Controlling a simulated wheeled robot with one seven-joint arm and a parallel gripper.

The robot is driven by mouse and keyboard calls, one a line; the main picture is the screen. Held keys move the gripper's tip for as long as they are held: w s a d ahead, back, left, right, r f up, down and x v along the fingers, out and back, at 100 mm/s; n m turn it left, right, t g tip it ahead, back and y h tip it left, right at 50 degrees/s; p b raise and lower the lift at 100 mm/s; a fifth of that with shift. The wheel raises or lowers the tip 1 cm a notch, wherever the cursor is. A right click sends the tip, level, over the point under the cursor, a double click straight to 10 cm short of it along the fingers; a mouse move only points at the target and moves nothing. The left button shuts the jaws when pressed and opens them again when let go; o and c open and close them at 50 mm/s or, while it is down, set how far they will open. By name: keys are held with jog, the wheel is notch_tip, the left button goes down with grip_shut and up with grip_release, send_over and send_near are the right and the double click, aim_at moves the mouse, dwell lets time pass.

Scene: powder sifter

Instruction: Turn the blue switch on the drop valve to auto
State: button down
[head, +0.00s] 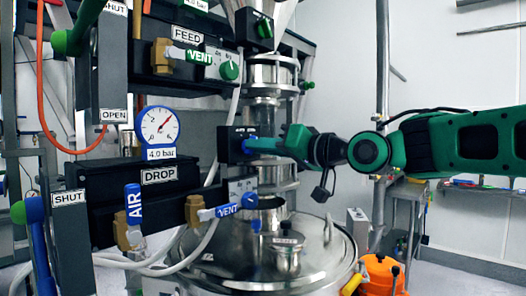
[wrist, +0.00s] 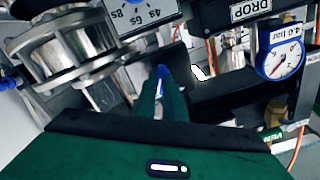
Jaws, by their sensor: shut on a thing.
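The blue switch (head: 249,145) sits on the face of a black valve box (head: 229,146), right of the gauge and the DROP label (head: 160,175). My green gripper (head: 254,146) reaches in from the right and is shut on the switch, its fingers hiding most of it. In the wrist view a small blue bit of the switch (wrist: 162,71) shows at the tips of my gripper (wrist: 164,80).
A grey dial panel (head: 238,187) with a blue knob (head: 251,200) is just below. Blue AIR (head: 134,204) and VENT (head: 228,210) handles stand to the lower left. A steel vessel lid (head: 310,262) lies underneath. An orange container (head: 382,276) stands lower right.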

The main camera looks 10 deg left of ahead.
jog(key=n, duration=1.1)
dwell(0.3)
jog(key=shift+n, duration=0.3)
jog(key=c, duration=1.8)
grip_release()
jog(key=shift+a, duration=0.1)
jog(key=shift+c, duration=0.2)
jog(key=v, duration=1)
jog(key=shift+s+d, duration=0.15)
jog(key=shift+d, duration=0.2)
